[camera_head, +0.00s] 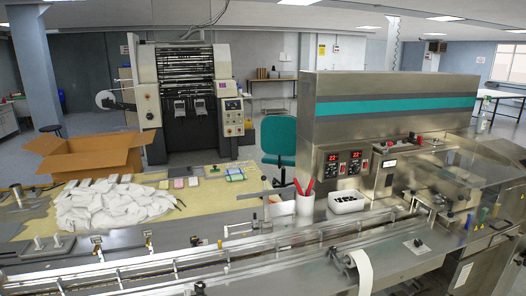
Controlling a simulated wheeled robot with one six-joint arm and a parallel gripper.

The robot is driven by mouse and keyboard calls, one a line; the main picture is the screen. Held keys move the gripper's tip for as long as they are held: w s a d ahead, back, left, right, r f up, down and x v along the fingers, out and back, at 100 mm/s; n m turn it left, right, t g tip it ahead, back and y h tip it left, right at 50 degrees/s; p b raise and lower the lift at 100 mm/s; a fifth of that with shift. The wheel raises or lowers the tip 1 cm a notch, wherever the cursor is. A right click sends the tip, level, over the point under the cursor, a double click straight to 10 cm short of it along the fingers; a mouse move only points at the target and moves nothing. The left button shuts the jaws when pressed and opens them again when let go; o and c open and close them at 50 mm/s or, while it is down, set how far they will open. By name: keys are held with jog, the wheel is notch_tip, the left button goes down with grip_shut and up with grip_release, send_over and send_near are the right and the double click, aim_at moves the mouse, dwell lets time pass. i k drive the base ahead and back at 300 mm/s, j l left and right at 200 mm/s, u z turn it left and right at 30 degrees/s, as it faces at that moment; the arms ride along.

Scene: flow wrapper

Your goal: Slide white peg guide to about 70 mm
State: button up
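I cannot pick out the white peg guide with certainty. Long metal rails (180,262) of the wrapper's infeed run across the front from lower left towards the right. Small pale upright fittings stand along the rails at the left, one of them a light post (97,242). A thin upright metal bracket (265,212) stands behind the rails near the middle. No scale or millimetre reading is legible. My gripper is not in view.
A white cup (305,207) with red-handled tools and a white bin (346,202) of dark pieces stand behind the rails. A white strip (361,272) hangs at the front. White crumpled material (112,205) and an open cardboard box (92,155) are at the left.

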aim_at(144, 290)
jog(key=i+j, duration=0.65)
jog(key=i, duration=0.25)
